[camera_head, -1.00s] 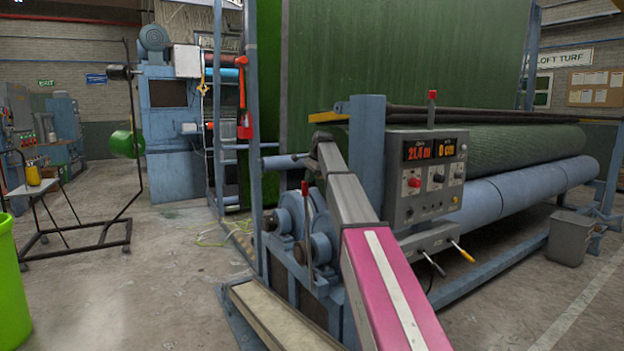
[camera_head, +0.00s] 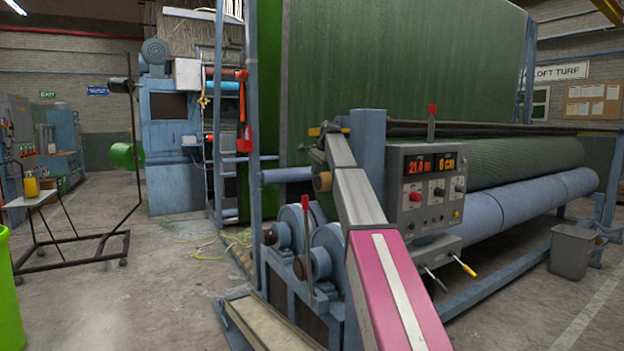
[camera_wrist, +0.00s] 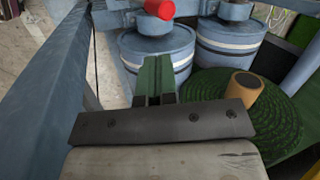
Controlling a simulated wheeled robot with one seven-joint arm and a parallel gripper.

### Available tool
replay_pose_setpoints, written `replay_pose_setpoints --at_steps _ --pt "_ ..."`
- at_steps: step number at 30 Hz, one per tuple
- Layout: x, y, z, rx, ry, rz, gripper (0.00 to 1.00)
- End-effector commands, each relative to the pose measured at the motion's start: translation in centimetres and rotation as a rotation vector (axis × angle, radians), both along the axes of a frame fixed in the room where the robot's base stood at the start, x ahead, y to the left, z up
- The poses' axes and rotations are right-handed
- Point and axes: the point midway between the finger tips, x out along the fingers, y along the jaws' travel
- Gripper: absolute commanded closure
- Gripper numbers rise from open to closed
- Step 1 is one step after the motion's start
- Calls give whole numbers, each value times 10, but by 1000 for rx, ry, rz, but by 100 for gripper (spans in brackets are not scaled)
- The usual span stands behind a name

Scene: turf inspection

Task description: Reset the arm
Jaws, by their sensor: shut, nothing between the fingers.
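My arm, with a pink and grey link, reaches forward in the head view toward the turf machine, and its far end is hard to make out there. My gripper (camera_wrist: 155,80) shows in the wrist view with its two green fingers together and nothing between them. It points at blue drums (camera_wrist: 157,50) with white bands and a red knob (camera_wrist: 160,9). A green turf roll (camera_wrist: 215,85) with a brown core (camera_wrist: 244,87) lies to the right of the fingers. I cannot tell the gap between the fingertips and the drums.
A control box (camera_head: 432,190) with red displays stands right of my arm. A blue frame bar (camera_wrist: 50,75) runs close on the left in the wrist view. A grey bin (camera_head: 571,250) stands at right, a green bin (camera_head: 10,295) at left. Floor (camera_head: 130,300) at left is open.

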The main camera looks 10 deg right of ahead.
Motion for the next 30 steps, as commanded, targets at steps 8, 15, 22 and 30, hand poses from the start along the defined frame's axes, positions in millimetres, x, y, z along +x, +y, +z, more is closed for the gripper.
replay_pose_setpoints --at_steps 8,15,22,30 --pt "-4 -3 5 -1 4 1 100" --pt "-6 -3 0 -3 3 3 100" --pt "-32 -1 -76 -43 8 71 100" --pt "-94 0 -217 -130 14 231 100"
